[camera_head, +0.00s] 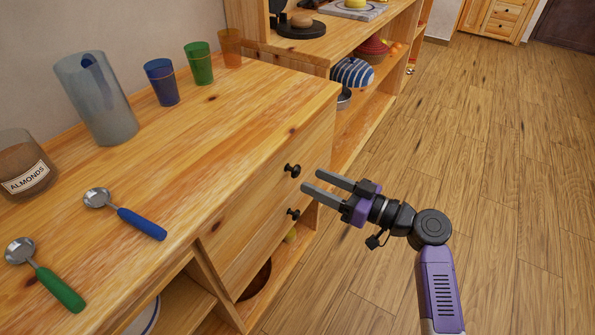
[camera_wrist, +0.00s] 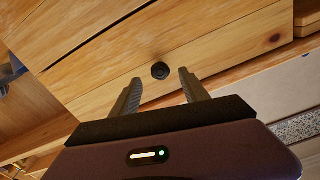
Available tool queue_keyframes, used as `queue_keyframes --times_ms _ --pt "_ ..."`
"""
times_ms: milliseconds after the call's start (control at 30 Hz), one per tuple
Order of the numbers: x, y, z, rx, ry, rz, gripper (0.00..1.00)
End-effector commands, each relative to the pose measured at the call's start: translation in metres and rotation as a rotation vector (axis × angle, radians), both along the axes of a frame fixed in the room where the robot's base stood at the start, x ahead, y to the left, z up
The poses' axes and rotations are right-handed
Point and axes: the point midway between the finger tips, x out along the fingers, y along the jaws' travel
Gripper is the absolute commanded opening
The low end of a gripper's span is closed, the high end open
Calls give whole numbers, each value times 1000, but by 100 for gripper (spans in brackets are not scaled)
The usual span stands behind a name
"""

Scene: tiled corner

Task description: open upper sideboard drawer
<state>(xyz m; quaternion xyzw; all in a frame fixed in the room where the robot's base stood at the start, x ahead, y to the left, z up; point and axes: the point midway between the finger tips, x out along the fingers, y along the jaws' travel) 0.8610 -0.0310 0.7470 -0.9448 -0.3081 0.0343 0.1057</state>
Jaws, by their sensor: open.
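The upper sideboard drawer (camera_head: 262,187) is a light wood front just under the sideboard top. It looks closed, flush with the front. Its round black knob (camera_head: 293,170) sticks out toward my gripper (camera_head: 311,181). My gripper is open and empty, with its two grey fingers pointing at the upper knob from a short distance to the right. In the wrist view a black knob (camera_wrist: 160,70) shows between the fingertips of my gripper (camera_wrist: 159,78), a little beyond them. I see no contact. A second drawer (camera_head: 258,245) with its own black knob (camera_head: 293,213) lies below.
The sideboard top (camera_head: 225,120) holds a grey vase (camera_head: 97,100), several cups, an almond jar (camera_head: 25,168) and two measuring spoons toward the left. A shelf unit (camera_head: 350,50) stands behind. The wooden floor (camera_head: 500,170) on the right is clear.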

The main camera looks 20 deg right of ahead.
Motion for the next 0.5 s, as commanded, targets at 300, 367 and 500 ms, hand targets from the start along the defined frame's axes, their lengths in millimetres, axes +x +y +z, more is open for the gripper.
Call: queue_keyframes --times_ms 300,367,500 --pt "38 28 0 1 0 1 53" --pt "43 31 1 1 1 0 53" --pt "48 35 0 1 1 -2 53"
